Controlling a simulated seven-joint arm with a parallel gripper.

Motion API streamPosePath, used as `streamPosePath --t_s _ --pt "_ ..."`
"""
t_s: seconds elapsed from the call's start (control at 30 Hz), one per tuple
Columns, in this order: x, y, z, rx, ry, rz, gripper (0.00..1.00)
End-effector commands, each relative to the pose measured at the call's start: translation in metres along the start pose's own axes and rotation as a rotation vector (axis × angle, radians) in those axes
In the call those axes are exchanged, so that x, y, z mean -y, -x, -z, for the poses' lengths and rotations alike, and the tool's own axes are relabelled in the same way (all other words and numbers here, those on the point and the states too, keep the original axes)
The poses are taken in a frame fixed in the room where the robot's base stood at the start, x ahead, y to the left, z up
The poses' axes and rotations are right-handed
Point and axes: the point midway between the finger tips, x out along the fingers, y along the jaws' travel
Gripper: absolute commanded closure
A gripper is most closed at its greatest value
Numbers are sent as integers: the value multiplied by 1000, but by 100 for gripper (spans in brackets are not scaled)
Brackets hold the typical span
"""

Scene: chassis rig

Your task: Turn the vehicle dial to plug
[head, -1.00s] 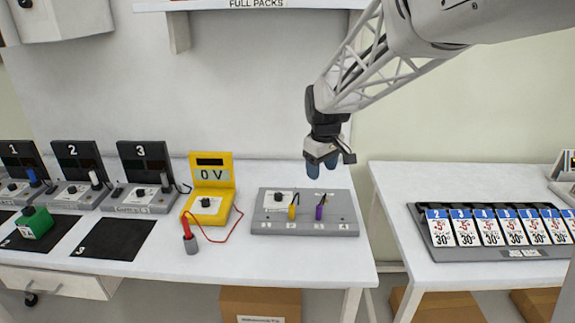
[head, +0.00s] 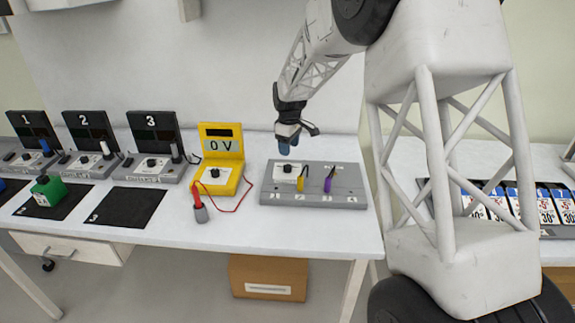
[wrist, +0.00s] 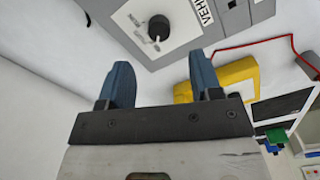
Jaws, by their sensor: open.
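The vehicle dial (head: 288,168) is a small black knob on a white plate at the back left of the grey panel (head: 347,181). In the wrist view the dial (wrist: 158,27) sits on its white plate beside a label of which "VEH" shows. My gripper (head: 287,149) is above the back left of the panel, apart from the dial. Its two blue fingers (wrist: 162,63) are open and empty, and the dial lies beyond their tips in the wrist view. The plate's small markings are too small to read.
A yellow plug (head: 300,183) and a purple plug (head: 328,184) stand on the panel. A yellow meter (head: 219,178) reading 0 V is to the left, with a red lead and probe (head: 199,209). Numbered chargers (head: 150,150) stand farther left.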

Motion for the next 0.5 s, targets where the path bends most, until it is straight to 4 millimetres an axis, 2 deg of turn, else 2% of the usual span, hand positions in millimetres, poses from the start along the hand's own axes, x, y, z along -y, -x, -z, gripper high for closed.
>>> streamPosePath --t_s 0.13,0.5 --pt "-2 -7 7 2 18 3 41" --pt "-3 -8 8 2 19 3 41"
